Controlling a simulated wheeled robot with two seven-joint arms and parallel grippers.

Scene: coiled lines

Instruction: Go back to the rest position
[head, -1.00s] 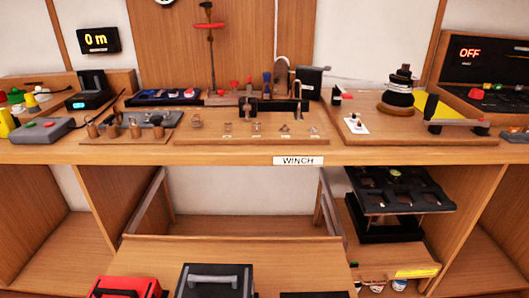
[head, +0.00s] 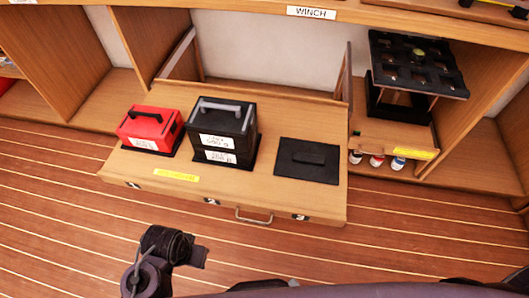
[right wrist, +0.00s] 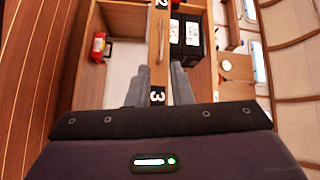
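My right gripper (right wrist: 161,68) shows in the right wrist view. Its two grey fingers stand apart with nothing held between them. Behind the gap lies the front of the pulled-out drawer, with the "3" tag low down and the handle (right wrist: 161,40) farther off. In the head view, dark parts of my own arms (head: 160,262) show along the bottom edge, but no fingertips can be made out clearly there. My left gripper is not to be seen.
The pulled-out drawer (head: 230,202) bears a red case (head: 148,127), a black case (head: 222,135) and an empty-looking black pad (head: 307,161). Its handle (head: 254,216) is free. A black slotted tray (head: 415,65) and small bottles (head: 376,161) stand at right. Floor (head: 60,220) in front is clear.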

